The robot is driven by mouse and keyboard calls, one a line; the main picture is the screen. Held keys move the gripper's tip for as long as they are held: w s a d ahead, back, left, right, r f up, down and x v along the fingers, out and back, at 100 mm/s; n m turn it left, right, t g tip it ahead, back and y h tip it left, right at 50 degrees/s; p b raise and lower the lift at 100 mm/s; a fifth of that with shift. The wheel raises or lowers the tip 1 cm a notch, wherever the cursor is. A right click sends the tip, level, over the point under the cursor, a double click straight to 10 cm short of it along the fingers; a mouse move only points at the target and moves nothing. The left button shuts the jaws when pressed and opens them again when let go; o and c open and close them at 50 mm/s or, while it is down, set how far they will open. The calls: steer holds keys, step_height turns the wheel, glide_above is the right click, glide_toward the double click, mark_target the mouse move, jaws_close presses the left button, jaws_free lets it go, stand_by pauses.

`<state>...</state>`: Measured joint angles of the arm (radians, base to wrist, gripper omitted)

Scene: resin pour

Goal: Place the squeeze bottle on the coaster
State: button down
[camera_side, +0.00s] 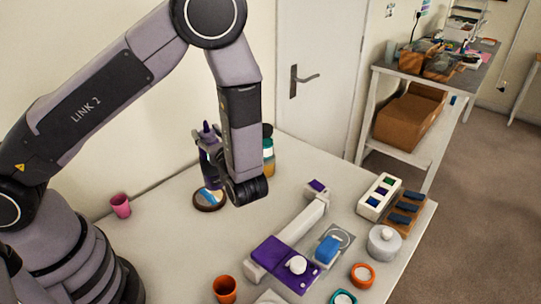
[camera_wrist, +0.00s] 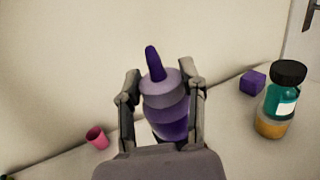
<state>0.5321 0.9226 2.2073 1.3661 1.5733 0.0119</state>
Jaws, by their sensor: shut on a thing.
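The squeeze bottle is purple with a pointed nozzle; its top (camera_side: 208,132) shows above my gripper (camera_side: 210,160) in the side view. In the wrist view, the bottle (camera_wrist: 165,112) stands between the two fingers of my gripper (camera_wrist: 163,90), which is shut on it. The nozzle points up. The coaster (camera_side: 209,205) is a round dark disc with a blue and white top, on the table just below the bottle and gripper. The fingers hide much of the lower bottle, so I cannot tell whether it touches the coaster. The coaster does not show in the wrist view.
A teal and amber bottle with a black cap (camera_wrist: 285,95) stands right of the gripper, near a purple cube (camera_wrist: 253,83). A pink cup (camera_side: 121,206) stands left. A purple and white device (camera_side: 285,255), an orange cup (camera_side: 225,289) and several small containers occupy the front right.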

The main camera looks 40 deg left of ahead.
steer(key=w+a+g, duration=0.1)
steer(key=a, duration=0.5)
step_height(320, 180, down, 8)
steer(key=shift+w+d+n, duration=0.15)
steer(key=shift+d+n, duration=0.05)
steer(key=shift+n, duration=0.2)
steer(key=shift+f, duration=0.2)
steer(key=c, duration=0.6)
jaws_free()
